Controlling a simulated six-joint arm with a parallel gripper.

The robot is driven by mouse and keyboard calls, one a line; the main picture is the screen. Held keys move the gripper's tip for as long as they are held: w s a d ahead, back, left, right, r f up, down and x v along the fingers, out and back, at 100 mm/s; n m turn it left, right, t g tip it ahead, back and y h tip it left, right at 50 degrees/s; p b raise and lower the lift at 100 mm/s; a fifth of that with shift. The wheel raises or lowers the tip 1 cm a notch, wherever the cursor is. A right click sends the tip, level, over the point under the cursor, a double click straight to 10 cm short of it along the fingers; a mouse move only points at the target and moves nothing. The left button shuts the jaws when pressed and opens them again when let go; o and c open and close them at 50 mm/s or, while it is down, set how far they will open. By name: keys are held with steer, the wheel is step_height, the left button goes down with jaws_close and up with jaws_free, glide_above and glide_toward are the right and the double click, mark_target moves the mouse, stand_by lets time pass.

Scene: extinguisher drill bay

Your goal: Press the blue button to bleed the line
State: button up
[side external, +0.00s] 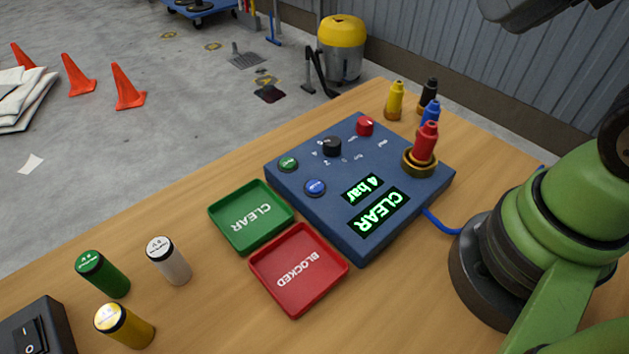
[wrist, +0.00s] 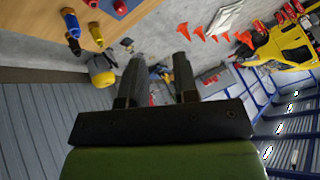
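The blue button (side external: 315,187) sits on the left part of the blue control panel (side external: 290,196), on the wooden table. Nothing touches it. The panel's lit displays read "4 bar" and "CLEAR" (side external: 379,211). A green button (side external: 288,164), a black knob (side external: 332,146) and a red knob (side external: 365,126) are also on the panel. My gripper (wrist: 158,66) shows in the wrist view with its two fingers apart and nothing between them. It points away from the panel, whose corner (wrist: 108,5) shows at the top edge; the blue button is not visible there.
A red nozzle (side external: 426,142) stands in a ring on the panel; yellow, blue and black ones stand behind. A green CLEAR tray (side external: 228,229) and red BLOCKED tray (side external: 266,285) lie beside the panel. Green (side external: 104,275), white (side external: 169,262) and yellow (side external: 125,327) cylinders stand front left.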

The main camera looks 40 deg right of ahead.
jaws_close()
stand_by(1.4)
